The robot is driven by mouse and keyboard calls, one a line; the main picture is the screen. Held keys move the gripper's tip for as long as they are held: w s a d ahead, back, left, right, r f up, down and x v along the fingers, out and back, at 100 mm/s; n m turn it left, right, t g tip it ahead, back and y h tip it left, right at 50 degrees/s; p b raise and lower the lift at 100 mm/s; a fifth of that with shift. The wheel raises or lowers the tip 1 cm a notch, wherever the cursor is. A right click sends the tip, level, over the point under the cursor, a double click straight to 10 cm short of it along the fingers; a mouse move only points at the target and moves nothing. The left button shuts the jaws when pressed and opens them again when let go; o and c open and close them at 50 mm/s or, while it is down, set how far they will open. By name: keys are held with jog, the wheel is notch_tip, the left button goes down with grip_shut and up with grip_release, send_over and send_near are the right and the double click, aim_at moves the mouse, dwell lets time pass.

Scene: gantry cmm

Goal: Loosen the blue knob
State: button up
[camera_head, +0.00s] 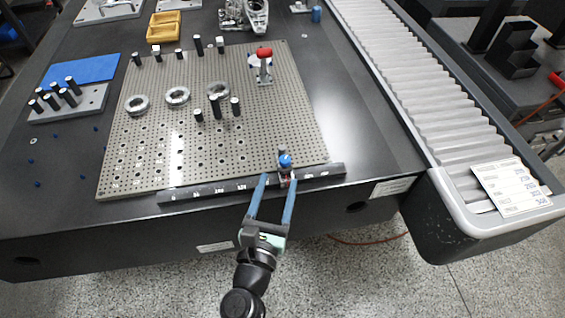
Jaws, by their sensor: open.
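The blue knob (285,160) sits on a small clamp or slider on the black marked rail (215,189) along the front edge of the perforated plate. My gripper (277,178) reaches in from the front with its two long blue fingers apart. The right fingertip is just below the knob and seems close to the slider. The left fingertip is to the left of it. I cannot tell whether either finger touches the slider. Nothing is held between the fingers.
The perforated plate (250,137) carries several dark posts, metal rings (177,96) and a red-handled clamp (264,53). A ribbed grey bellows cover (400,70) runs along the right side. A yellow tray (164,27) and blue pad (82,70) lie further back. The table's front right is clear.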

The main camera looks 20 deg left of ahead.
aim_at(284, 164)
jog(key=shift+w+a, duration=0.25)
jog(key=shift+w, duration=1.05)
jog(key=shift+w+a, duration=0.2)
jog(key=shift+w, duration=1.05)
jog(key=shift+c, duration=0.4)
grip_shut()
